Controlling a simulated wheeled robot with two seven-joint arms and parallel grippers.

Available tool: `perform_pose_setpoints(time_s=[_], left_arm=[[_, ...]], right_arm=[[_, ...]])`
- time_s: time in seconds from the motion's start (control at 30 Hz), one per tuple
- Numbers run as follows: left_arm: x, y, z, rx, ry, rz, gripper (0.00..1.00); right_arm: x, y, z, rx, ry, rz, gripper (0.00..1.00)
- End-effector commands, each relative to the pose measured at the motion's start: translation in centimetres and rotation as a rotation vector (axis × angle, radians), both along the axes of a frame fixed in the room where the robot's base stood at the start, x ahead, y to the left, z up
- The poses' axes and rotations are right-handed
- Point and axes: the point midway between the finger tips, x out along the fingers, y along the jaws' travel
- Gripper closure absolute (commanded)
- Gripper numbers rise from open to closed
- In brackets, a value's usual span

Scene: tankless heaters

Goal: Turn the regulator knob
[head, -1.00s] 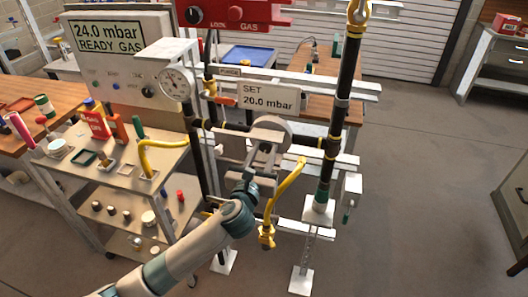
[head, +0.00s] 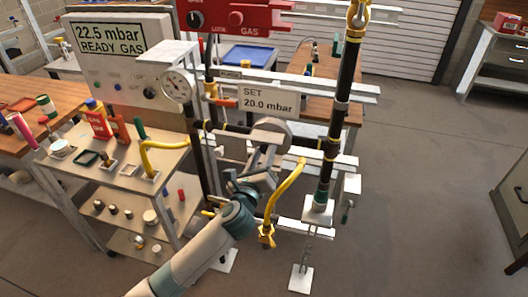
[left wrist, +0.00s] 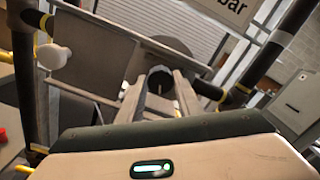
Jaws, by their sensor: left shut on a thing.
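The regulator is a round grey body (head: 279,127) on the dark pipe, below the sign reading "SET 20.0 mbar" (head: 268,100). My left gripper (head: 264,153) reaches up to its front from below. In the left wrist view the two fingers (left wrist: 159,94) stand on either side of a small dark round knob (left wrist: 159,77) and are shut on it. The fingers hide much of the knob, and in the head view the knob itself cannot be made out. The display (head: 108,38) reads "22.5 mbar READY GAS". My right gripper is not in view.
A round gauge (head: 177,86) sits left of the regulator. A yellow hose (head: 285,196) hangs close right of my left wrist. A bench (head: 118,158) with bottles and small parts stands at left.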

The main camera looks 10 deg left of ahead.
Motion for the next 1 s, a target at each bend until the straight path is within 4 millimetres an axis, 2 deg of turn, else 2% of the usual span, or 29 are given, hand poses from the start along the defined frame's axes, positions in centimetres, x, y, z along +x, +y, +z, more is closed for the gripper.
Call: perform_pose_setpoints(time_s=[0.2,0.4,0.97,1.0], left_arm=[[0.01,0.06,0.07,-0.169,0.005,0.001,0.9],[0.02,0.14,0.03,-0.265,0.007,0.001,0.9],[0.05,0.16,0.05,-0.311,0.008,0.0,0.9],[0.06,0.16,0.05,-0.311,0.008,0.0,0.63]], right_arm=[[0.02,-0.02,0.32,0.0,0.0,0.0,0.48],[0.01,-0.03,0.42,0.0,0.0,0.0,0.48],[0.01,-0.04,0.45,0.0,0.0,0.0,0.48],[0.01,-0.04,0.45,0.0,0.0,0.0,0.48]])
